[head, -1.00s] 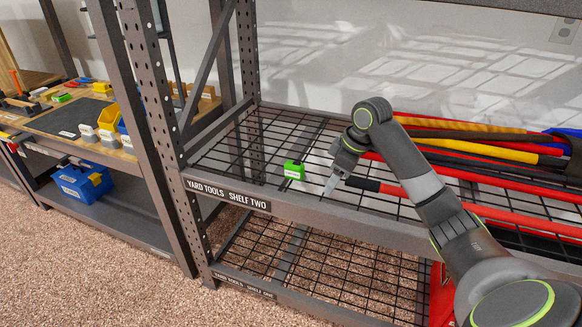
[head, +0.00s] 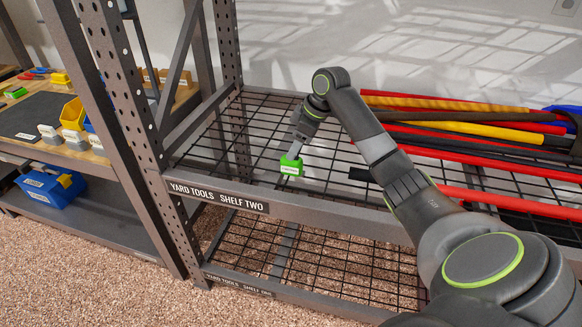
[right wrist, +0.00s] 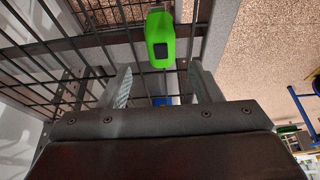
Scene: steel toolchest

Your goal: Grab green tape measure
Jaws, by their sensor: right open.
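The green tape measure (head: 291,166) sits on the wire shelf close to its front edge, with a white label on the side facing me. My right gripper (head: 295,148) is right above and behind it, pointing down. In the right wrist view the tape measure (right wrist: 160,38) appears beyond the fingertips, roughly in line with the gap between the fingers. In that view my right gripper (right wrist: 160,82) is open, with nothing between its fingers. Whether a finger touches the tape measure is hard to tell. My left gripper is out of view.
Long red, yellow and dark-handled tools (head: 470,133) lie on the right of the shelf. The shelf's front beam (head: 330,212) and perforated left upright (head: 130,130) bound the space. The wire mesh left of the tape measure is clear.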

